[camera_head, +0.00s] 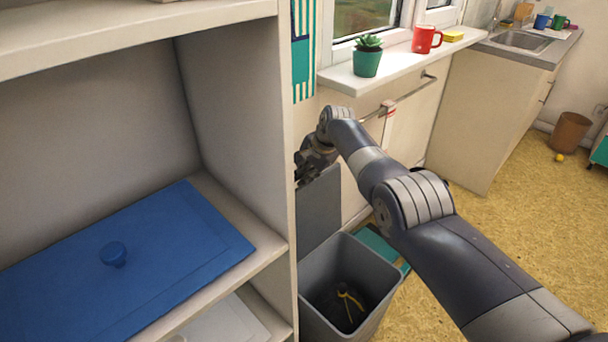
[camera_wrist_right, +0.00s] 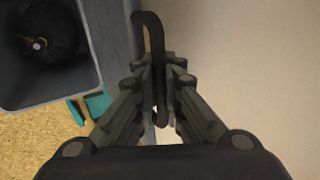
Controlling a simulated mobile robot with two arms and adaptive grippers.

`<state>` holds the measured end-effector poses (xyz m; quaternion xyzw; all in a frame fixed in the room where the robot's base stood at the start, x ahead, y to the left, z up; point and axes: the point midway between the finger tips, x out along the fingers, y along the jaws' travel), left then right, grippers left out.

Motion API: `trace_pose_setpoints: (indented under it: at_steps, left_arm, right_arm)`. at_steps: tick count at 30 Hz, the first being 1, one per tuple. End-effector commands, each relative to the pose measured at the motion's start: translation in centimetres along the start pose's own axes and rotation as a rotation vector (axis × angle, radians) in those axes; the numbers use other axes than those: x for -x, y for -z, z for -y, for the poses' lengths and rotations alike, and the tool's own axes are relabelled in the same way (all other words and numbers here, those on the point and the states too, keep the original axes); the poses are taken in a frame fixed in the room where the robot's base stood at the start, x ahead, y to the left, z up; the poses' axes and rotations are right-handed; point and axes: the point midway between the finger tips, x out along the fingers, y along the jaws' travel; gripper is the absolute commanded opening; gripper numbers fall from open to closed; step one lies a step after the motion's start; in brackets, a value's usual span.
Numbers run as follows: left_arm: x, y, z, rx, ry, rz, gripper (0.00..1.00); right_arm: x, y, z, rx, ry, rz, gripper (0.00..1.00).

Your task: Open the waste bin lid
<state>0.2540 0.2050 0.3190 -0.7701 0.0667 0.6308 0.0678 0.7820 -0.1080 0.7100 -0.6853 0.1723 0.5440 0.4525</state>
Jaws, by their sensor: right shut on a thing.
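The grey waste bin (camera_head: 372,290) stands on the floor beside the shelf unit, and its inside is visible. Its grey lid (camera_head: 319,208) stands upright at the bin's back edge, swung open. In the wrist view the lid (camera_wrist_right: 117,45) shows nearly edge-on beside the bin (camera_wrist_right: 60,84). My right gripper (camera_head: 314,163) is at the top of the lid, partly hidden by the shelf side. In the wrist view its fingers (camera_wrist_right: 160,88) are shut on a dark, hooked handle (camera_wrist_right: 150,28). My left gripper is not in view.
A shelf unit (camera_head: 240,120) with a blue lidded box (camera_head: 150,262) stands close left of the bin. Yellow-handled pliers (camera_head: 349,300) lie in the bin. A teal thing (camera_head: 372,243) lies behind it. A rail (camera_head: 412,92) runs under the windowsill.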

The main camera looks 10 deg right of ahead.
Motion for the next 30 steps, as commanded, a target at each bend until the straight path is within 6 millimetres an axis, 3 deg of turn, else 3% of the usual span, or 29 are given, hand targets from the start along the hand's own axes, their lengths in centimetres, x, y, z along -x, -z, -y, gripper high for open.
trace_pose_setpoints:
  at_steps: [7, 8, 10, 22, 30]
  left_arm:
    - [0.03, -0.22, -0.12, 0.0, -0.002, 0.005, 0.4]
    - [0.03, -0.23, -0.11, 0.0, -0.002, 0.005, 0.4]
    - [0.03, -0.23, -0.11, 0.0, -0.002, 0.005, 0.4]
    - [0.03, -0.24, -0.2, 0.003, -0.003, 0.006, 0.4]
    - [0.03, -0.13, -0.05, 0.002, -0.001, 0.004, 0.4]
  right_arm:
    - [0.48, 0.26, 0.56, 0.008, 0.012, -0.009, 0.0]
    - [0.49, 0.26, 0.56, 0.008, 0.012, -0.009, 0.14]
    - [0.46, 0.25, 0.52, 0.007, 0.011, -0.008, 0.29]
    - [0.21, 0.11, 0.18, 0.002, 0.004, -0.003, 0.29]
    - [1.12, 0.18, 0.26, 0.002, 0.005, -0.002, 0.29]
